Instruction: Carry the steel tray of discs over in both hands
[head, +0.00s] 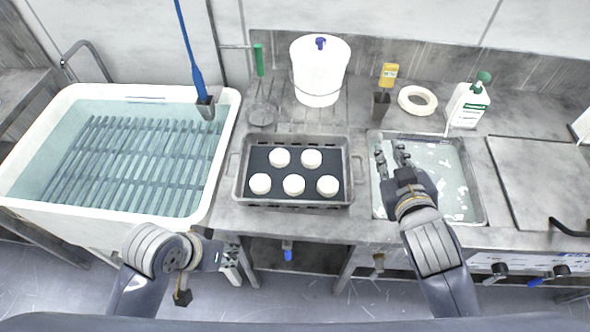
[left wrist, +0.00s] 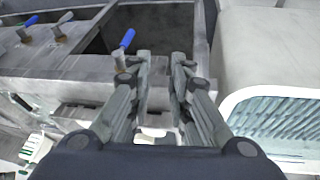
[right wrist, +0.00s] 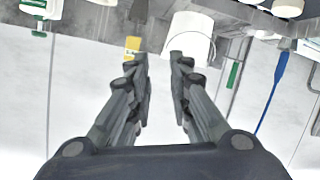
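The steel tray (head: 292,204) sits level on the bench in the middle of the head view. It has a dark liner, several white discs (head: 294,185) and a handle on each side, left (head: 234,165) and right (head: 358,168). A few discs (right wrist: 288,8) also show at the top edge of the right wrist view. My left gripper (head: 234,262) is low in front of the bench, below and left of the tray; its fingers (left wrist: 162,58) are apart and empty. My right gripper (head: 391,158) is open and empty, just right of the right handle and not touching it.
A white-rimmed tank (head: 228,130) with a slatted rack stands left. A shallow basin (head: 478,205) of milky liquid lies under my right gripper. A flat plate (head: 545,185) lies right.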

